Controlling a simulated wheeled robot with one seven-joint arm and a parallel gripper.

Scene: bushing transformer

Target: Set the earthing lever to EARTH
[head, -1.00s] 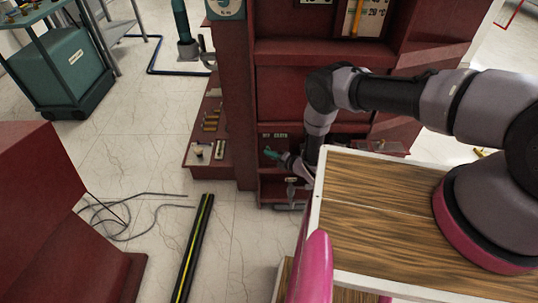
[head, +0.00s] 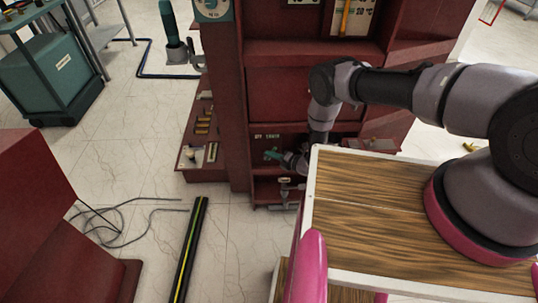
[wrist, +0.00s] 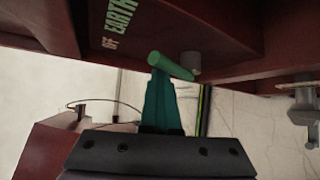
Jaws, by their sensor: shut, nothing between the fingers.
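The earthing lever's green cylindrical handle (wrist: 171,66) shows in the wrist view beside a short grey cylinder (wrist: 190,63), below the panel's OFF/EARTH label (wrist: 118,20). In the head view the label (head: 267,136) is low on the dark red cabinet, and the green handle (head: 271,155) lies under its EARTH side. My gripper (wrist: 158,76) has teal fingers that are shut, with nothing between them. Their tips are at the green handle, overlapping it in the picture; I cannot tell whether they touch. The lever's pivot is not clearly visible.
The red cabinet (head: 290,95) rises above the gripper, with a shelf close over it. A grey fitting (head: 283,185) sits just below. Black-and-yellow strip (head: 190,250) and loose cable (head: 110,220) lie on the floor.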

